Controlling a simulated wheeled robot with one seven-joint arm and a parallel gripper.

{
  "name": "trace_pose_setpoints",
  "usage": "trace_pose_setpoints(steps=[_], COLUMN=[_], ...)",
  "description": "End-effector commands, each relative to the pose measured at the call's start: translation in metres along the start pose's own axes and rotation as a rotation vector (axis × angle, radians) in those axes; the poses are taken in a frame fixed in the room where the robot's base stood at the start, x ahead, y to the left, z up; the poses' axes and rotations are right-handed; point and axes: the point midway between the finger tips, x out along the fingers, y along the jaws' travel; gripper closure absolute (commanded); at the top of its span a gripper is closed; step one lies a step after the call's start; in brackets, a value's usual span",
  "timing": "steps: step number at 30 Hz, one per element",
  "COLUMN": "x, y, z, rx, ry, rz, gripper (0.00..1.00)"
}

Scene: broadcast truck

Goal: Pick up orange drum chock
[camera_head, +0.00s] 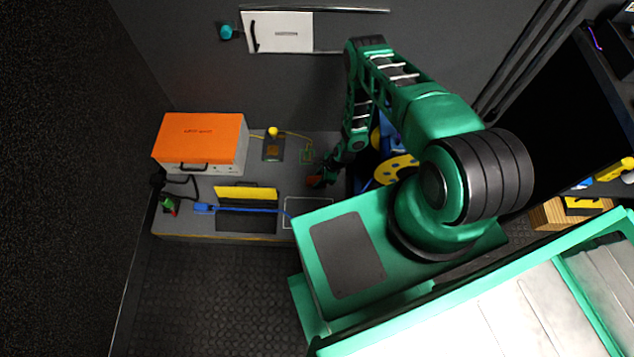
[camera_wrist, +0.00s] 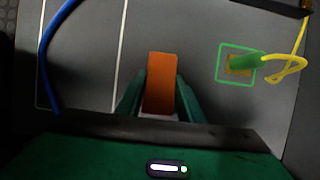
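The orange drum chock (camera_wrist: 161,84) is a plain orange block between the two green fingers of my gripper (camera_wrist: 162,88) in the wrist view. The fingertips lie against its left and right sides, so my gripper looks shut on it.
A yellow cable ends in a green plug (camera_wrist: 247,61) inside a green outline, right of the chock. A blue cable (camera_wrist: 47,55) runs at left. On the bench (camera_head: 190,228) stand an orange-topped case (camera_head: 200,135) and a black-and-yellow holder (camera_head: 247,210). A blue-and-yellow drum (camera_head: 395,169) is close right.

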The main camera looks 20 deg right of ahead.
Motion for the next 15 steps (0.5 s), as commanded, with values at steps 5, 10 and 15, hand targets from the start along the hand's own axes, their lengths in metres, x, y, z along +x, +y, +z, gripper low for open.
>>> trace_pose_setpoints(steps=[5, 10, 15], x=[-0.0002, -0.0007, -0.007], y=[-0.0004, -0.0005, -0.001], z=[0.0002, 0.0005, 0.0032], rx=[0.0, 0.0, 0.0], ry=[0.0, 0.0, -0.001], rz=[-0.001, -0.001, -0.001], gripper=[0.91, 0.92, 0.92])
